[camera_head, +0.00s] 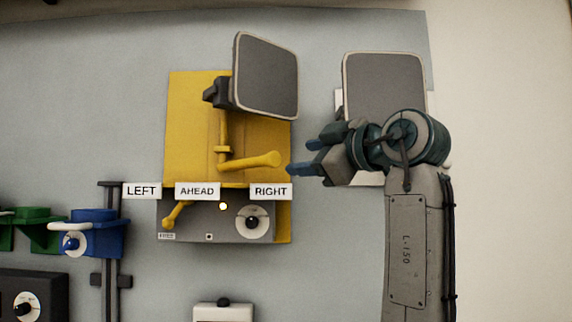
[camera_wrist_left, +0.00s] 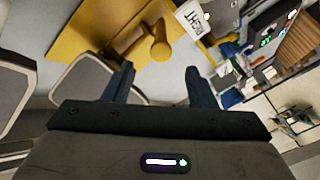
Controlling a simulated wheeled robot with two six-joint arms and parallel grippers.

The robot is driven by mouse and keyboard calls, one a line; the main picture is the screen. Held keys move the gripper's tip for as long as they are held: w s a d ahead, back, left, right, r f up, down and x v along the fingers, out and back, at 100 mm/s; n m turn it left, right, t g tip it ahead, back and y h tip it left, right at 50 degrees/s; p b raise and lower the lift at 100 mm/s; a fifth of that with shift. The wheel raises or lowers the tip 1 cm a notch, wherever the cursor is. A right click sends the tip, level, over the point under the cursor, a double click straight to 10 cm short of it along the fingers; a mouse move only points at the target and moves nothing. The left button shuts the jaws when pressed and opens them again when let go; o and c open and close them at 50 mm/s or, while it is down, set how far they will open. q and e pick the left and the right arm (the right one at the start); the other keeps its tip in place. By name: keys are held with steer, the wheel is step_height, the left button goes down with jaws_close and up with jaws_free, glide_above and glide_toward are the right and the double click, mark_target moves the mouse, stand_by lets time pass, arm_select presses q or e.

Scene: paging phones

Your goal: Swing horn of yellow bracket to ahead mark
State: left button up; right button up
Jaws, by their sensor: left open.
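The yellow bracket (camera_head: 190,125) is mounted on the wall panel. Its horn (camera_head: 265,76), a grey square with a pale rim, is turned toward the right. A yellow handle (camera_head: 252,161) below the horn points right, above the RIGHT sign (camera_head: 270,191). The AHEAD sign (camera_head: 197,191) is in the middle and the LEFT sign (camera_head: 141,190) is to its left. My left gripper (camera_head: 310,158) is open and empty, just right of the handle's tip and apart from it. In the left wrist view the handle (camera_wrist_left: 152,44) lies beyond the open fingers. My right gripper is not in view.
A grey control box (camera_head: 205,232) with a dial and a small yellow lever sits under the signs. Another grey horn (camera_head: 384,85) is partly hidden behind my arm. A blue bracket (camera_head: 95,236) and a green one (camera_head: 40,232) are at lower left.

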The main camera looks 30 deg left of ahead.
mark_target(275, 159)
arm_select(q)
steer(key=p+x, duration=0.1)
steer(key=x, duration=0.2)
steer(key=p+x, duration=0.2)
steer(key=x, duration=0.1)
steer(key=p+x, duration=0.1)
steer(key=x, duration=0.3)
steer(key=shift+s+a+r+p, duration=0.1)
steer(key=shift+s+r+p, duration=0.2)
steer(key=shift+w+a+f, duration=0.15)
steer(key=shift+a, duration=0.3)
jaws_close()
